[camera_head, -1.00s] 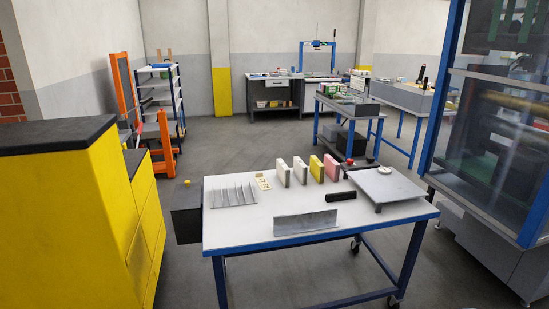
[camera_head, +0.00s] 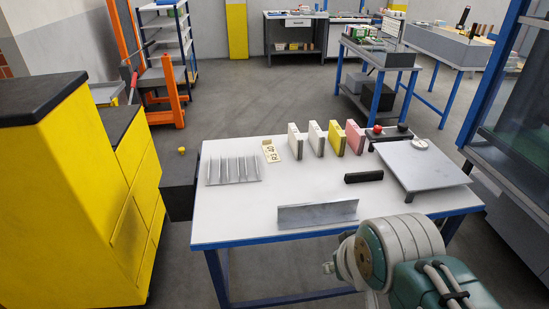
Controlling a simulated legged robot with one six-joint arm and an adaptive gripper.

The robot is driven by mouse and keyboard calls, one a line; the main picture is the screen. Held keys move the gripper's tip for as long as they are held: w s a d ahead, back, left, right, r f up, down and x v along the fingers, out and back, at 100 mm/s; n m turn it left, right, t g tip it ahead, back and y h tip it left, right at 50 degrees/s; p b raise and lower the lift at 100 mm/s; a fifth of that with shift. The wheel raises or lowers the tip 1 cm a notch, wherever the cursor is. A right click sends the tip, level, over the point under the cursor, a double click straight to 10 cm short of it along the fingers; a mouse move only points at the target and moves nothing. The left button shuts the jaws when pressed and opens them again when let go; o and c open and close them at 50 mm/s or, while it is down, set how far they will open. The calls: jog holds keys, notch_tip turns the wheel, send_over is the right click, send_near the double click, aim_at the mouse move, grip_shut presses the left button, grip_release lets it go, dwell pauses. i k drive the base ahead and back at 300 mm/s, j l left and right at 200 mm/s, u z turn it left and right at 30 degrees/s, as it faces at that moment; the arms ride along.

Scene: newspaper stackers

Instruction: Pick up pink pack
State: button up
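The pink pack (camera_head: 356,136) stands upright on the white table with blue edges (camera_head: 240,212), at the right end of a row of packs. A yellow pack (camera_head: 337,138) stands just left of it, and two white packs (camera_head: 307,140) stand further left. My arm shows at the bottom right, in front of the table's near edge. My gripper's fingers cannot be made out, so whether it is open or shut is not shown. The arm is well short of the pink pack.
A finned metal rack (camera_head: 233,170) is on the table's left, a metal plate (camera_head: 317,214) near the front, a black block (camera_head: 363,177) behind it, a grey platform (camera_head: 423,168) at right. A red button box (camera_head: 388,132) is beside the pink pack. A yellow cabinet (camera_head: 50,210) stands left.

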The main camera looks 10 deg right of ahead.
aim_at(356, 138)
jog(key=i+l+z, duration=0.25)
jog(key=i, duration=0.2)
jog(key=i+l+z, duration=0.25)
jog(key=i, duration=0.2)
